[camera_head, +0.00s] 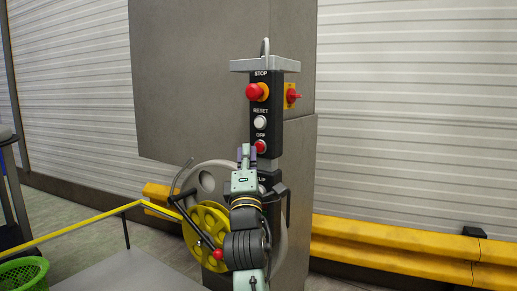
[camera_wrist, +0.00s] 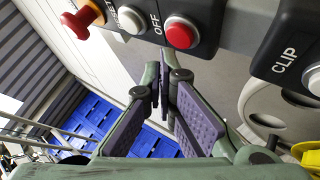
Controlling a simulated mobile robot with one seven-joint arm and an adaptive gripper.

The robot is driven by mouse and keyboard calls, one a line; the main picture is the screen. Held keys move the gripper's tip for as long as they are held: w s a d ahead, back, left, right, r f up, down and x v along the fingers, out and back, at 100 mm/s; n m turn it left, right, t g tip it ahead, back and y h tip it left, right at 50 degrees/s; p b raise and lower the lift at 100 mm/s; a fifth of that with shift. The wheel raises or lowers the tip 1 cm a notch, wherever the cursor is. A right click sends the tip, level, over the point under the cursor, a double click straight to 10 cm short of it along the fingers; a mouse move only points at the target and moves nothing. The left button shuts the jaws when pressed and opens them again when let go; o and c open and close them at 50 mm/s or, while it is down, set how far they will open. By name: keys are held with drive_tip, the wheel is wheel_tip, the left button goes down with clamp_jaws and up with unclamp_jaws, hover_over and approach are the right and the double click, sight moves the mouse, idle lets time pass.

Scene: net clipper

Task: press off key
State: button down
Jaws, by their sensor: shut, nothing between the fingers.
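The red OFF button (camera_head: 260,146) sits on the black control panel (camera_head: 267,112), below the white RESET button (camera_head: 260,122) and the red STOP knob (camera_head: 254,91). In the wrist view the OFF button (camera_wrist: 181,33) is at top centre, with its white label to its left. My gripper (camera_head: 246,150) is shut and empty, its fingertips just left of the OFF button in the head view. In the wrist view the fingertips (camera_wrist: 165,72) appear just below the button. I cannot tell whether they touch it.
A CLIP button (camera_wrist: 313,80) lies on the panel's other section, at right in the wrist view. A grey wheel (camera_head: 214,179) and yellow wheel (camera_head: 208,232) stand beside my arm. A yellow guard rail (camera_head: 400,252) runs along the wall. A green basket (camera_head: 22,273) is at lower left.

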drive_tip(key=shift+s, duration=0.1)
drive_tip(key=s+a, duration=0.1)
drive_tip(key=s, duration=0.1)
drive_tip(key=s+a, duration=0.2)
idle(0.3)
idle(0.4)
